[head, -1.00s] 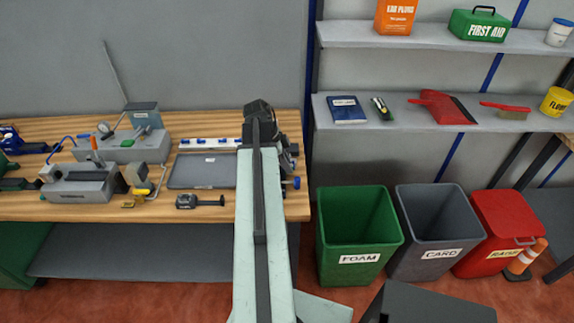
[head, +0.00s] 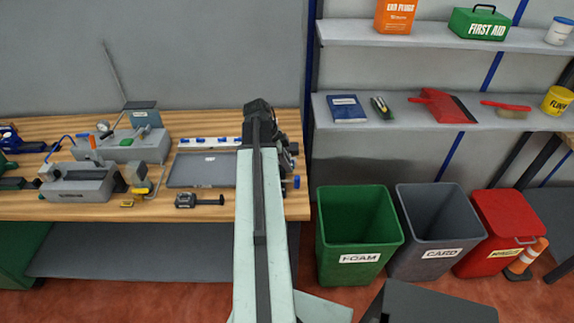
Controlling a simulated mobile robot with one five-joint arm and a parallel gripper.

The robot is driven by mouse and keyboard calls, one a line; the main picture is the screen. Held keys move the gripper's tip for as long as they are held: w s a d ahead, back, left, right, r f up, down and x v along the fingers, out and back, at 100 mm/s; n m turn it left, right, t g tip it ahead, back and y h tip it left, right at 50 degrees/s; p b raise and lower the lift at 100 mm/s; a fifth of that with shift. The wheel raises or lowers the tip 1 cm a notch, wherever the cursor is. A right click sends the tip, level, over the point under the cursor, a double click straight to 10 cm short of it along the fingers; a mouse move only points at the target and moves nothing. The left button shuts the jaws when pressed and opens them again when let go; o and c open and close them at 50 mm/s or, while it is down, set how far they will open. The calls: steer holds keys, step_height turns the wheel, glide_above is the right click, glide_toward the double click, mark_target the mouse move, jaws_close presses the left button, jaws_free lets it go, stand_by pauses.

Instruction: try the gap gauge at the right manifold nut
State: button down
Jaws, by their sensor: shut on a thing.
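The white manifold bar with blue nuts (head: 207,141) lies along the back of the grey tray on the bench. The blue nut farthest right in sight (head: 229,140) is just left of my arm; anything of the bar behind the arm is hidden. My gripper (head: 262,112) is at the far end of my pale arm, over the right part of the bench. Only its dark upper parts show. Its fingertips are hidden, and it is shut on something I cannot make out. No gap gauge can be identified.
Dark hardware with a blue knob (head: 295,182) is just right. Grey fixtures (head: 80,186) fill the left. Green (head: 360,235), grey and red bins stand right of the bench.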

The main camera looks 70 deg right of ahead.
steer(key=shift+w+d, duration=0.2)
steer(key=shift+d, duration=0.3)
steer(key=shift+s+a, duration=0.35)
steer(key=shift+a, duration=0.55)
steer(key=shift+r, duration=0.1)
step_height(320, 180, up, 5)
steer(key=p, duration=0.5)
